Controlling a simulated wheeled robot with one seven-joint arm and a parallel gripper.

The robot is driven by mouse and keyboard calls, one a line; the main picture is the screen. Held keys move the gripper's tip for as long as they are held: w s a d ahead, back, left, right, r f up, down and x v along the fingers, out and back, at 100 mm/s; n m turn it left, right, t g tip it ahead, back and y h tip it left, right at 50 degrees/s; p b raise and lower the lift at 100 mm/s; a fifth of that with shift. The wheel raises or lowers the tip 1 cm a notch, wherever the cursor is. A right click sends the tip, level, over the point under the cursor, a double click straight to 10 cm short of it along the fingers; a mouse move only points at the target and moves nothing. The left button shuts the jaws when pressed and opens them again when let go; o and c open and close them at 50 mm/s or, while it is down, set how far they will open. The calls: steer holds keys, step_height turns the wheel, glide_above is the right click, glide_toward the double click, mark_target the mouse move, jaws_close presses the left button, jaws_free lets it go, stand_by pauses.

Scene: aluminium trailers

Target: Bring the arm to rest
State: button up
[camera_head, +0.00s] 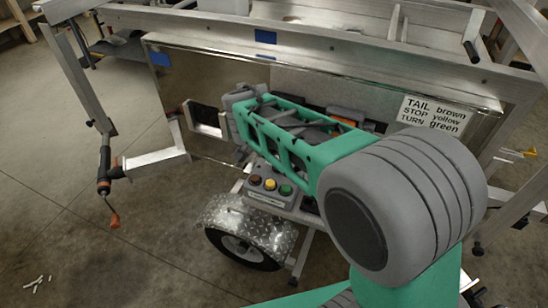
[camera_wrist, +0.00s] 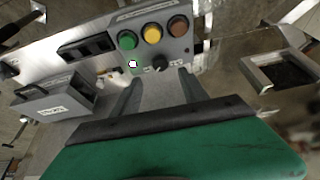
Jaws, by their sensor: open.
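The control box (camera_head: 268,200) also shows below my arm in the head view. I cannot tell whether the fingertips touch it.
A sign (camera_head: 435,114) reads tail brown, stop yellow, turn green. A grey box with a handle (camera_wrist: 62,103) sits left of the fingers. A tread-plate fender (camera_head: 240,214) covers a wheel below. The concrete floor at left is mostly clear.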

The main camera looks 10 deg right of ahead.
stand_by(0.3)
steer(key=s+a+f+n+g+y, duration=0.1)
steer(key=s+a+f+n, duration=0.1)
steer(key=s+f+n, duration=0.3)
steer(key=s+a+f+n+g+y, duration=0.1)
steer(key=s+a+n+g, duration=0.1)
steer(key=s+n, duration=0.35)
steer(key=s+d+r+m+p, duration=0.1)
steer(key=s+r+p, duration=0.35)
steer(key=s, duration=0.25)
steer(key=d+r+m+t+p, duration=0.2)
steer(key=d+r+p, duration=0.1)
steer(key=r, duration=0.7)
steer(key=shift+w+d+t+y, duration=0.2)
steer(key=shift+d+t+y, duration=0.15)
steer(key=shift+d, duration=0.5)
steer(key=shift+c, duration=0.5)
